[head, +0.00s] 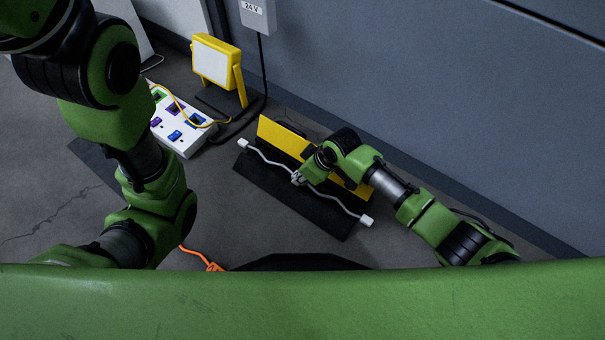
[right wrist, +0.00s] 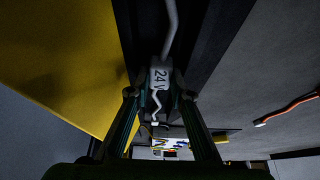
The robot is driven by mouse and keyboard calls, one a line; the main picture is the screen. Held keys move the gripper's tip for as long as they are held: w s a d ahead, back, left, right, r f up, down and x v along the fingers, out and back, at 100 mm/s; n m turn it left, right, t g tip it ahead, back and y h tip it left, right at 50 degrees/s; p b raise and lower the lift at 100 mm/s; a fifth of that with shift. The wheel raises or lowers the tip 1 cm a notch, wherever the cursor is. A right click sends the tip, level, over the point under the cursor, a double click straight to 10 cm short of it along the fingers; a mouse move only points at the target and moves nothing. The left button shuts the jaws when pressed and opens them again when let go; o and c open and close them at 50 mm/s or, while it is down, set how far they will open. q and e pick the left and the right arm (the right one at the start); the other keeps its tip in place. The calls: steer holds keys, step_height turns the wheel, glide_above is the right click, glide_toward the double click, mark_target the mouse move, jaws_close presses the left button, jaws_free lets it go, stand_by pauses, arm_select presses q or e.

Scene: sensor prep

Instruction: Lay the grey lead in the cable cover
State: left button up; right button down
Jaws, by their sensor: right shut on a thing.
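The cable cover lies on the floor with its yellow lid (head: 283,138) standing open along the wall side and its black base (head: 264,178) exposed. The grey lead (head: 339,203) stretches along over the black base, bent in places, with white plugs at both ends. My right gripper (head: 298,179) is shut on the lead near its middle. Whether the lead touches the base is hard to tell. My left arm shows at the left, but its gripper is out of view.
A white socket panel (head: 185,137) with coloured ports and a yellow work lamp (head: 217,63) stand left of the cover. A grey 24 V box (head: 257,15) hangs on the wall. An orange cable (head: 212,266) lies in front.

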steer(key=c, duration=1.7)
jaws_free()
steer(key=shift+f, duration=0.1)
